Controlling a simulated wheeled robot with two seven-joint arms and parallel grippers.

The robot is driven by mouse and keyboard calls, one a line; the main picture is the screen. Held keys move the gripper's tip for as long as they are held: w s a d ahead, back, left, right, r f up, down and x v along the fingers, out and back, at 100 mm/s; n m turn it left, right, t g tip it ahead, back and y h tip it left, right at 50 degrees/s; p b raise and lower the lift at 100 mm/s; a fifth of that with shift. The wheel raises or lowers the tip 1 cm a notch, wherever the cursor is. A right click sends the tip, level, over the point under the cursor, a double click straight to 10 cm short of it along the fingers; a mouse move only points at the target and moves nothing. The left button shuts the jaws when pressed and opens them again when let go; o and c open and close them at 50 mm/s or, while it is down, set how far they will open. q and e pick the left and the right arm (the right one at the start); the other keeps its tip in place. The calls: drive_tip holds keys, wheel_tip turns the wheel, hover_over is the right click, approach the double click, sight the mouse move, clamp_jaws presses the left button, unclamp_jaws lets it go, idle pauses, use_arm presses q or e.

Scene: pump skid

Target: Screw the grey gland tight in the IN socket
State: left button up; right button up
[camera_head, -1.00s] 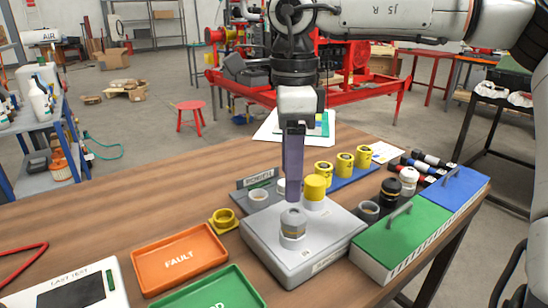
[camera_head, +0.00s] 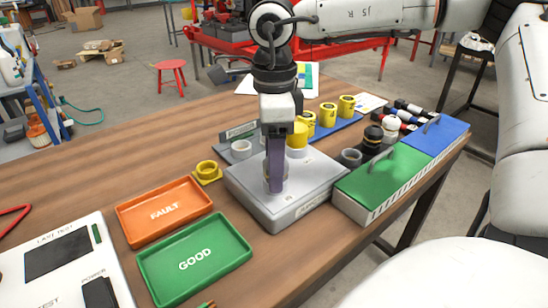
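The grey gland (camera_head: 265,171) sits upright on the front part of the grey metal block (camera_head: 302,206). It is mostly hidden behind the fingers of my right gripper (camera_head: 276,185), with only its edges showing. The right gripper points straight down, with its fingertips at the gland's height. I cannot tell whether the fingers press on it. The socket under the gland is hidden, and I cannot read an IN label. A yellow cap (camera_head: 297,140) stands farther back on the block. My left gripper is not in view.
An orange FAULT tray (camera_head: 165,232) and a green GOOD tray (camera_head: 152,268) lie to the left. A yellow ring piece (camera_head: 208,171) is near the block. Green (camera_head: 380,188) and blue (camera_head: 443,139) boxes stand to the right, with several yellow parts behind the block.

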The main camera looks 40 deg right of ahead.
drive_tip(key=c, duration=1.1)
drive_tip(key=o, duration=0.3)
drive_tip(key=shift+c, duration=1.4)
drive_tip(key=shift+f+m+b, duration=0.1)
drive_tip(key=shift+m+b, duration=0.5)
drive_tip(key=shift+m, duration=0.1)
drive_tip(key=m+b, duration=0.1)
drive_tip(key=m, duration=0.2)
drive_tip(key=shift+m+b, duration=0.75)
drive_tip(key=shift+m, duration=0.05)
drive_tip(key=shift+m+b, duration=0.45)
drive_tip(key=shift+m, duration=1.15)
